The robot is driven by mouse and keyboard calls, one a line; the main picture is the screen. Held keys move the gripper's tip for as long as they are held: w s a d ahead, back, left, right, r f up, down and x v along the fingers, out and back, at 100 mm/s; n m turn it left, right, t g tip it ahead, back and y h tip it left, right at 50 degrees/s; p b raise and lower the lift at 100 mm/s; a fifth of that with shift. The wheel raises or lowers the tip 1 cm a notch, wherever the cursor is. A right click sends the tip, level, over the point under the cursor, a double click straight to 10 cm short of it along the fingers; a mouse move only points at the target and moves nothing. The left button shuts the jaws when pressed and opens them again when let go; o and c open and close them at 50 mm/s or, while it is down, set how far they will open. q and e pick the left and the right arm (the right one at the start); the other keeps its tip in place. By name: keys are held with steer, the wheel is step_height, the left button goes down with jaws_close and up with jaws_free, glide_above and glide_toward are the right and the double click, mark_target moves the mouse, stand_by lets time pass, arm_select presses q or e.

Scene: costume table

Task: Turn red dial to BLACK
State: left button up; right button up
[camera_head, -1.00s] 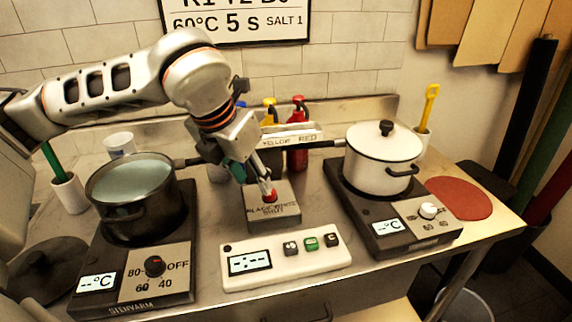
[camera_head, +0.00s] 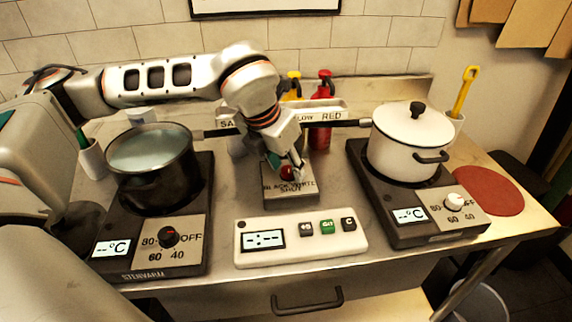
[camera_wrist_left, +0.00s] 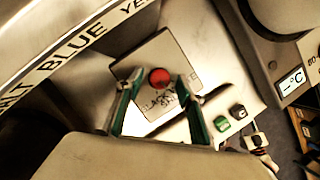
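The red dial (camera_head: 286,174) is a small round knob on a grey box (camera_head: 291,193) with lettering that reads BLACK, WHITE and SHUT. My left gripper (camera_head: 288,166) reaches down from above at the dial. In the left wrist view, the red dial (camera_wrist_left: 159,77) sits between the two green-padded fingertips of the left gripper (camera_wrist_left: 158,82). The fingers are apart, one on each side, with a visible gap to the dial. The lettering in the wrist view is partly hidden by a finger. My right gripper is not in view.
A dark pot (camera_head: 150,170) stands on the left hotplate and a lidded white pot (camera_head: 408,145) on the right one. A white timer panel (camera_head: 300,238) lies in front of the box. Red and yellow bottles stand behind, by a labelled rack (camera_head: 330,110).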

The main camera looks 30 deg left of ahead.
arm_select(q)
jaws_close()
steer(key=shift+m, duration=0.4)
steer(key=m+h, duration=0.1)
steer(key=m, duration=0.1)
steer(key=m+h, duration=0.1)
steer(key=m, duration=0.1)
steer(key=shift+w+a+r+g, duration=0.1)
steer(key=shift+a+g, duration=0.1)
steer(key=shift+g, duration=0.1)
steer(key=shift+w+m+g+h+p, duration=0.1)
steer(key=shift+m+g+h+p, duration=0.2)
steer(key=shift+m, duration=0.65)
steer(key=shift+m+g+h+p, duration=0.2)
steer(key=shift+m+p, duration=0.15)
steer(key=shift+m, duration=0.6)
jaws_free()
